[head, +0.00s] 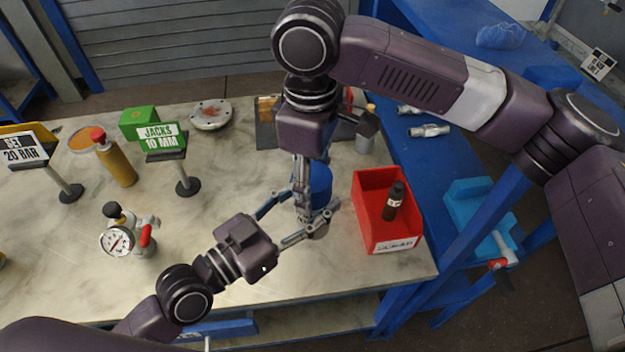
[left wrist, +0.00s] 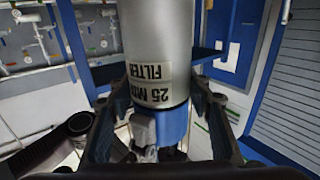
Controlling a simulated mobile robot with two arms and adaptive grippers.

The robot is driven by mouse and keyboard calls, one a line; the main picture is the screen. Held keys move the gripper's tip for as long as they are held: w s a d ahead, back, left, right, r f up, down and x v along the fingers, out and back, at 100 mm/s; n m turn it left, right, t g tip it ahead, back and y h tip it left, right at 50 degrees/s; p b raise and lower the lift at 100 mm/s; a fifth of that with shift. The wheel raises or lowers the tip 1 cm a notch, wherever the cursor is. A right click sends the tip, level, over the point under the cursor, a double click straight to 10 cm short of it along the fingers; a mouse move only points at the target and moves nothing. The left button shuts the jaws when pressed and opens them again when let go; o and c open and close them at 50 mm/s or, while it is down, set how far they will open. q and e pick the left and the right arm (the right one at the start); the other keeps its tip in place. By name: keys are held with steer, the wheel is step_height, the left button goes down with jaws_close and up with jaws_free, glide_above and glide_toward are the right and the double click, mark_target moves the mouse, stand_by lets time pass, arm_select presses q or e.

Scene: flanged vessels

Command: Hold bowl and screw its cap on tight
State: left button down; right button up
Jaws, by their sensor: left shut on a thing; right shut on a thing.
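My right gripper (head: 305,206) points down from above and is shut on the cap. The fingers hide much of the joint, so I cannot tell how tightly it is seated.
A red bin (head: 372,184) with a dark bottle (head: 392,202) stands close on the right. The bench's front middle is mostly clear.

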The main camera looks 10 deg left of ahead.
steer(key=m, duration=0.3)
steer(key=shift+m, duration=0.4)
steer(key=m, duration=0.4)
steer(key=shift+m, duration=0.4)
steer(key=o, duration=1.3)
steer(key=shift+r, duration=2.3)
steer(key=shift+n, duration=0.4)
steer(key=shift+c, duration=0.5)
